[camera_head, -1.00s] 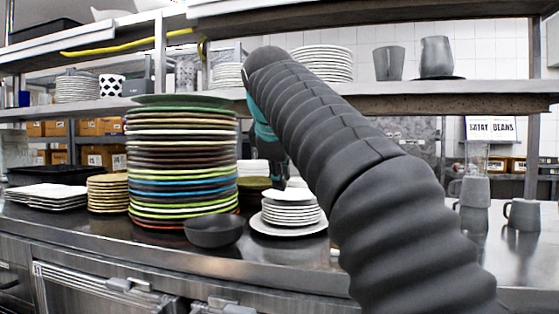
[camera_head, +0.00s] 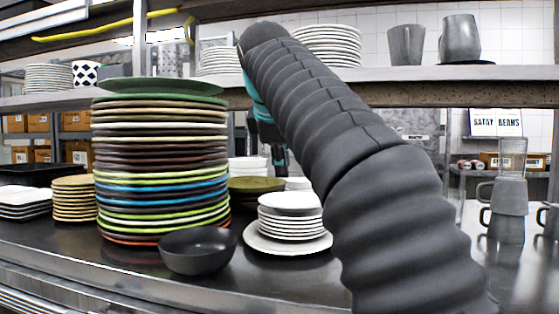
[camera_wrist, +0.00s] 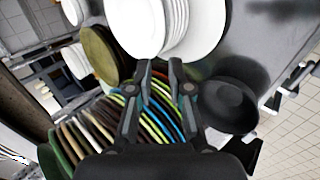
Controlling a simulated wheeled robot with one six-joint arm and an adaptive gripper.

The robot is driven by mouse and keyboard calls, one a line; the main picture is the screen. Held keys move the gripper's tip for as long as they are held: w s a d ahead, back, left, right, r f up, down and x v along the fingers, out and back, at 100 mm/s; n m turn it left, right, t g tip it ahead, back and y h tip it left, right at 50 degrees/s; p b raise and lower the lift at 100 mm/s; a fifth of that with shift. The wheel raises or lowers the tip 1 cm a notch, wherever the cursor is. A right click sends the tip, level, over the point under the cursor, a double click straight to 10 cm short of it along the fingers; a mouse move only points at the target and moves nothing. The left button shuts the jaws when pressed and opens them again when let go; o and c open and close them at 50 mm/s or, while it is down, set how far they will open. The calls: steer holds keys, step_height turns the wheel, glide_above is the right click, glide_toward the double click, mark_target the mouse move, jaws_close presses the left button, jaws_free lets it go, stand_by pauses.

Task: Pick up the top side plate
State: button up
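A stack of small white side plates (camera_head: 290,225) stands on a larger white plate (camera_head: 262,246) on the steel counter. The top side plate (camera_head: 290,201) also shows in the wrist view (camera_wrist: 133,24), beyond my fingertips. My gripper (camera_wrist: 161,66) is open and empty, with a narrow gap between its fingertips. The fingertips look close to the white stack, but I cannot tell their exact distance. In the head view my arm hides most of the gripper.
A tall stack of coloured plates (camera_head: 160,165) stands left of the white stack, with a dark bowl (camera_head: 198,250) in front. A green dish (camera_head: 256,184) is behind. A steel shelf (camera_head: 400,74) with crockery hangs above. Grey mugs (camera_head: 508,196) stand at right.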

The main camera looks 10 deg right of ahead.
mark_target(287, 218)
stand_by(0.3)
steer(key=b+x, duration=0.1)
steer(key=x, duration=1.2)
steer(key=shift+w+f, duration=0.2)
steer(key=shift+f, duration=0.1)
jaws_close()
